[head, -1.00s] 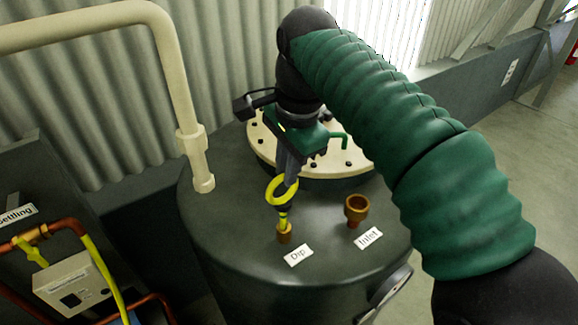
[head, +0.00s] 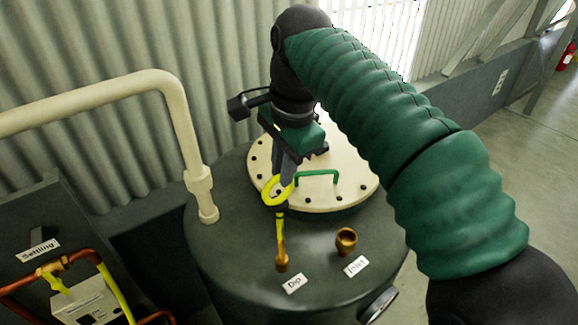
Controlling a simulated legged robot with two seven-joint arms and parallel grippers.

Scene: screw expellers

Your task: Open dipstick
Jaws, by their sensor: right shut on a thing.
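The dipstick has a yellow ring handle (head: 277,191) and a thin yellow shaft below it. My right gripper (head: 286,181) is shut on the ring. The shaft runs down to the brass dip port (head: 282,262) on top of the dark tank (head: 240,240); a longer length of it shows above the port. Its lower end appears to be still in or at the port. A white "Dip" label (head: 293,283) lies beside the port. My left gripper is not in view.
A brass inlet port (head: 346,241) with its label (head: 357,266) stands to the right. Behind is a cream bolted lid (head: 345,185) with a green handle (head: 318,174). A cream pipe (head: 190,140) rises at left. Copper piping (head: 20,285) is at lower left.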

